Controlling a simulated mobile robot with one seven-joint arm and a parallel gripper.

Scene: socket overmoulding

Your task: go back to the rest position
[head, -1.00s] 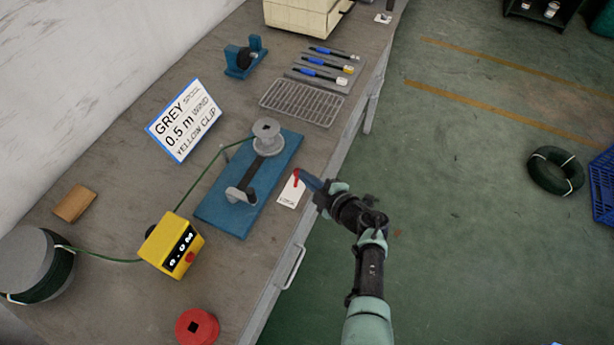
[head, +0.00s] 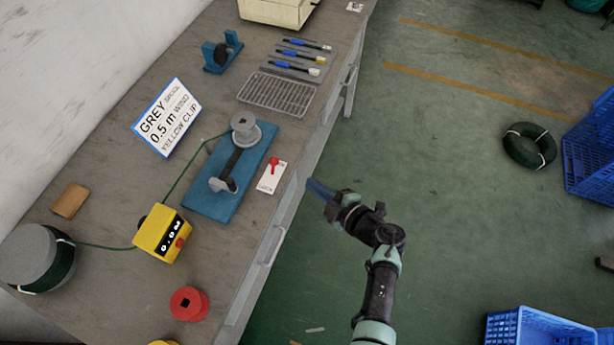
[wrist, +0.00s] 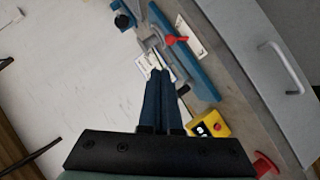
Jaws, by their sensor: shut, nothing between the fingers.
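My gripper (head: 318,190) is shut and empty. In the head view it hangs just off the bench's front edge, to the right of the red-handled latch (head: 273,164) on its white label card. In the wrist view the two blue fingers (wrist: 163,78) lie together, with nothing between them. The blue winding fixture (head: 215,205) stands on the bench left of the latch, with a grey spool (head: 244,128) at its far end. A green wire runs from the spool to the yellow meter box (head: 163,234).
The bench (head: 120,290) has a front edge with a drawer handle (head: 272,246) close to my arm. A red spool (head: 189,304), a wire rack (head: 276,94) and a sign (head: 166,117) stand on it. Blue crates (head: 540,330) and a green coil (head: 530,146) are on the otherwise open floor.

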